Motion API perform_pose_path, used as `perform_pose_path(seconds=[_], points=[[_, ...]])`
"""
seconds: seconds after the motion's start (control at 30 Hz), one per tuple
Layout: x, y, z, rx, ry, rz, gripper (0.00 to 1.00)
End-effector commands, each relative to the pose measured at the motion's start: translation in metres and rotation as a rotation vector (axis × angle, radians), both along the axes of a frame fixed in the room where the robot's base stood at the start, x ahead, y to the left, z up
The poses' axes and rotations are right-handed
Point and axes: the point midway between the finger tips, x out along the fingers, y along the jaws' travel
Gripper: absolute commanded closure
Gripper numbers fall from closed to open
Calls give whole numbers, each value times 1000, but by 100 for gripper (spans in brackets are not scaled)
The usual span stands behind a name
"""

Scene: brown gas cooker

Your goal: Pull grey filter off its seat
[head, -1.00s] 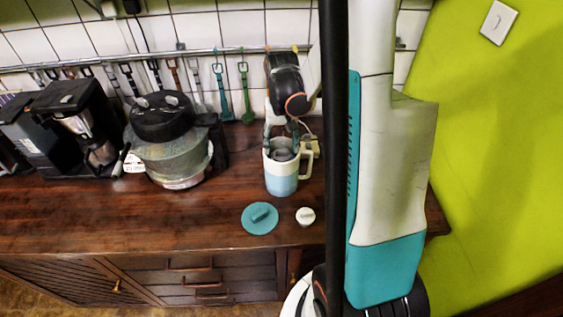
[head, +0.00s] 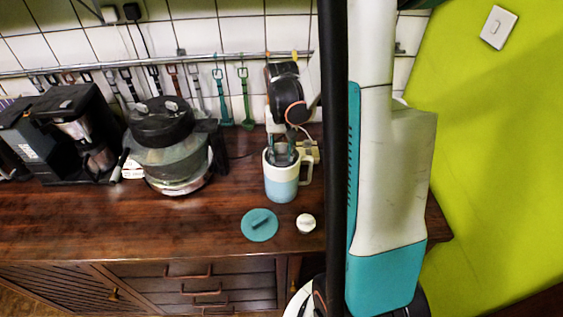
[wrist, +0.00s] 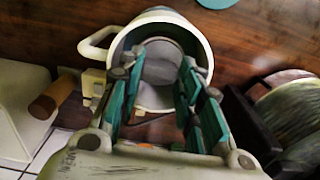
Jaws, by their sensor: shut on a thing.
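A white and light-blue mug (head: 281,186) with a handle stands upright on the wooden counter. In the wrist view I look into its open mouth, past the white rim (wrist: 206,50). The grey filter (wrist: 160,62) shows inside the mug as a round grey piece between my fingers. My gripper (wrist: 160,75) reaches into the mug with its teal fingers on either side of the filter, shut on it. In the head view my gripper (head: 283,154) points down into the mug from above; the filter is mostly hidden there by the fingers and rim.
A teal lid (head: 259,225) and a small white cap (head: 306,223) lie in front of the mug. A pot-like appliance (head: 165,148) and a coffee maker (head: 78,130) stand to the left. Utensils hang from a rail (head: 150,64) behind. The front left counter is clear.

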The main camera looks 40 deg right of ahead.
Motion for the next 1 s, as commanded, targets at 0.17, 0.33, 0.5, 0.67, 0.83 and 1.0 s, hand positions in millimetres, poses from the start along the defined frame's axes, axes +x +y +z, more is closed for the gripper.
perform_pose_path(seconds=[0.17, 0.33, 0.5, 0.67, 0.83, 1.0], points=[[0, 0, 8, 0, 0, 0, 90], [0, 0, 14, 0, 0, 0, 90], [0, 0, 20, 0, 0, 0, 90], [0, 0, 26, 0, 0, 0, 90], [0, 0, 32, 0, 0, 0, 90], [0, 0, 33, 0, 0, 0, 90]])
